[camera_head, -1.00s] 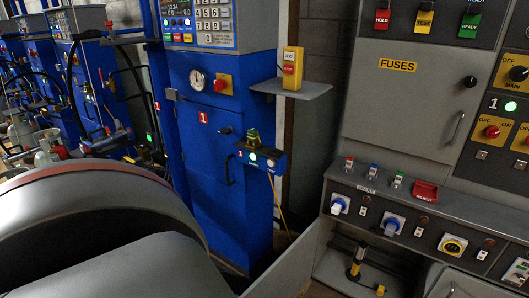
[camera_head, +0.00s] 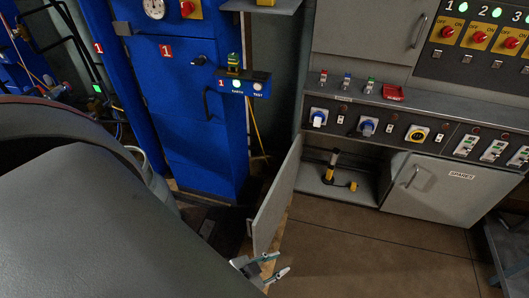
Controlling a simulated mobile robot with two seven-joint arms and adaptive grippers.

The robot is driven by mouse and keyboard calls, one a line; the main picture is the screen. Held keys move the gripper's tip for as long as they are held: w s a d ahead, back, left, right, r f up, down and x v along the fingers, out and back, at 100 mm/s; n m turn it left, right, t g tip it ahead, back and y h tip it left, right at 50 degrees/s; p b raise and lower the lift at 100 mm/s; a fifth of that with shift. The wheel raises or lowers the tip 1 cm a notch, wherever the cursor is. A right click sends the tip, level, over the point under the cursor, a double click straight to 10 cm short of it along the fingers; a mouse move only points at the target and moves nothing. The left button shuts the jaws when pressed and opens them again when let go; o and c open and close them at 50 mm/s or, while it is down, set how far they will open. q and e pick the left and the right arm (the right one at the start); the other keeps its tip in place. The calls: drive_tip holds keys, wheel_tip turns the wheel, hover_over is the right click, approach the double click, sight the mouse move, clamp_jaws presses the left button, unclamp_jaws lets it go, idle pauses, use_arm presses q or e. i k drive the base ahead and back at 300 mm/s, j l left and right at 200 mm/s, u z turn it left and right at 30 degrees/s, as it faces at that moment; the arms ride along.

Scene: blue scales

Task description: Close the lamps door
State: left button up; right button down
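The lamps door (camera_head: 276,198), taken to be the grey door at the left of the low cabinet, stands swung open into the room. Its handle is hard to make out; a small fitting shows near its left edge. The compartment behind it is open and holds a black and yellow lamp-like item (camera_head: 332,167). My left gripper (camera_head: 283,263) is near the lower end of the door, at the bottom of the view. Its two fingers are spread and nothing shows between them. I cannot tell whether it touches the door. My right gripper is not in view.
A closed grey door labelled spares (camera_head: 440,190) is right of the open compartment. A blue cabinet (camera_head: 190,110) stands to the left. Brown floor (camera_head: 370,255) is clear in front. A blue-grey stand (camera_head: 510,240) is at the far right.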

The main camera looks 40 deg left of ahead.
sight(266, 223)
drive_tip(key=j, duration=0.3)
drive_tip(key=k+j, duration=0.15)
drive_tip(key=j, duration=0.15)
drive_tip(key=j+z, duration=0.1)
drive_tip(key=j, duration=0.25)
drive_tip(key=j+z, duration=0.1)
drive_tip(key=j, duration=0.85)
drive_tip(key=i+j, duration=0.1)
drive_tip(key=j, duration=0.25)
drive_tip(key=i+j, duration=0.1)
drive_tip(key=j, duration=0.3)
drive_tip(key=k+l+z, duration=0.1)
drive_tip(key=k+l, duration=0.2)
drive_tip(key=k+j, duration=0.15)
drive_tip(key=k, duration=0.3)
drive_tip(key=k+j+z, duration=0.1)
drive_tip(key=k, duration=0.3)
drive_tip(key=j, duration=0.65)
drive_tip(key=k+j+z, duration=0.1)
drive_tip(key=j, duration=0.5)
